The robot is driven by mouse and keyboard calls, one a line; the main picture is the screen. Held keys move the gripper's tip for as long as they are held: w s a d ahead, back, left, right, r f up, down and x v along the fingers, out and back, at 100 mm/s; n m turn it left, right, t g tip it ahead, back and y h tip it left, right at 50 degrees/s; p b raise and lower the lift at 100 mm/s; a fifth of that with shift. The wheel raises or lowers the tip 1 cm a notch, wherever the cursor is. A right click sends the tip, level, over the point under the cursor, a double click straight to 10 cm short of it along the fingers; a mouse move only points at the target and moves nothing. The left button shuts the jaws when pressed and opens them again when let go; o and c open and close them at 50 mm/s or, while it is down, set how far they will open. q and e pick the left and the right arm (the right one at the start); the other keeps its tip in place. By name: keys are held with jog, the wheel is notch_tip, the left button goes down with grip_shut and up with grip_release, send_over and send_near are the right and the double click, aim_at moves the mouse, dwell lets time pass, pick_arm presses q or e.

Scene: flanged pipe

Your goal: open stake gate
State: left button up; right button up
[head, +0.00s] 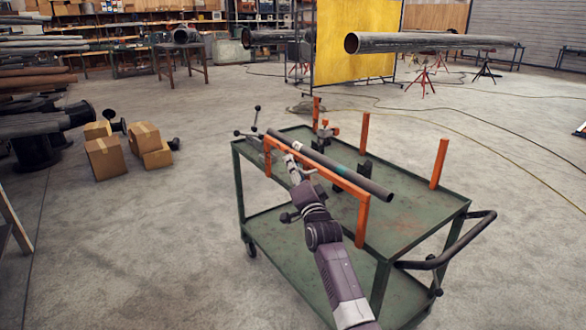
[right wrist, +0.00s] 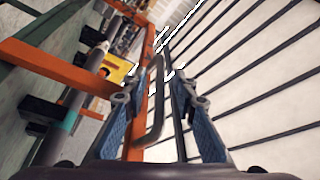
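The orange stake gate (head: 345,184) runs along the near side of a green cart (head: 408,213), with its posts upright; it looks shut. A dark bent handle (right wrist: 157,98) on the gate shows in the right wrist view. My right gripper (head: 293,172) is at the left part of the gate in the head view. Its two blue-padded fingers (right wrist: 155,110) are apart, with the handle between them and a gap on both sides. A grey pipe with a teal band (head: 350,174) lies on the cart just behind the gate. My left gripper is not in view.
Orange stakes (head: 439,164) stand at the cart's far side. A black push handle (head: 455,248) sticks out at its right. Cardboard boxes (head: 106,158) lie on the floor at left. A large pipe (head: 430,41) is behind. Floor around the cart is mostly clear.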

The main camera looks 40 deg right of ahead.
jog(key=shift+w+d, duration=0.1)
jog(key=shift+w, duration=0.15)
grip_shut()
dwell(0.3)
